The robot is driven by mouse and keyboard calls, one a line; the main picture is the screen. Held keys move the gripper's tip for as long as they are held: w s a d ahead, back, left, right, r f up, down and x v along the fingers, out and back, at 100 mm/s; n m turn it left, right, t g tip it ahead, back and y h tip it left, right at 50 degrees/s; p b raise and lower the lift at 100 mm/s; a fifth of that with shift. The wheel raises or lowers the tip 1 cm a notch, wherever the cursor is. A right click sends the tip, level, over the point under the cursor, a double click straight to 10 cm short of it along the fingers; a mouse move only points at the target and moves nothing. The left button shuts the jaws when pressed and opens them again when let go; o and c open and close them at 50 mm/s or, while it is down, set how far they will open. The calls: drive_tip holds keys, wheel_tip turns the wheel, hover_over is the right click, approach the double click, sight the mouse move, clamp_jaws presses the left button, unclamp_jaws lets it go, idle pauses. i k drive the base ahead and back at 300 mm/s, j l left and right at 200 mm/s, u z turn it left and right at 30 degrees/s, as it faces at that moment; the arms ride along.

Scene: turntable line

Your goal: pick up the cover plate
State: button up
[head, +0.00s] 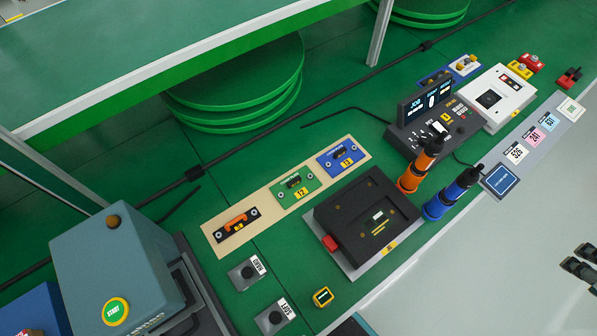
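Three plates lie in a row on a beige board (262,203): a dark one with an orange part (237,226), a green one (299,187) and a blue one (341,158). Each has a dark or orange raised part and a yellow label. I cannot tell which thing is the cover plate. Two dark pieces at the right edge, over the pale floor, look like the fingertips of my gripper (581,262). They are cut off by the frame and far from the plates. Whether they are open or shut is unclear.
A black fixture (345,218) stands beside the board. Orange (410,178) and blue (440,204) screwdriver-like tools stand to its right. A control box with displays (430,115) is behind them. A grey-blue START box (115,270) stands at left. A shelf (150,50) overhangs the back.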

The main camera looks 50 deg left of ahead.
sight(296, 185)
drive_tip(key=u, duration=2.15)
